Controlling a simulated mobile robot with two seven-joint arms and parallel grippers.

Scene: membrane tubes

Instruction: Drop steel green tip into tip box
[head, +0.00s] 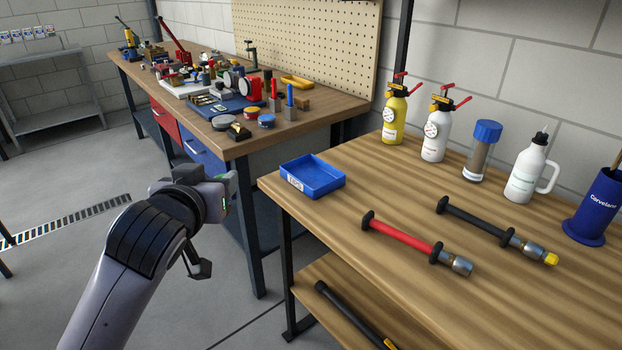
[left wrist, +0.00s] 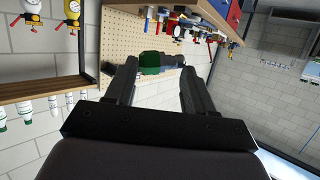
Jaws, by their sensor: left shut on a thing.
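The tip box (head: 323,190) is a small open blue tray with a white label. In the left wrist view my left gripper (left wrist: 158,78) is shut on the green tip (left wrist: 150,63), whose dark green body shows between the fingers. In the head view the tip is mostly hidden, with only a little green showing. My right gripper is not in view.
A red-handled tool (head: 402,236) and a black-handled tool with a yellow end (head: 480,220) lie on the table (head: 350,280). Several bottles stand along the back, with a blue holder (head: 594,212) at right. A cluttered workbench (head: 325,108) stands behind my left arm.

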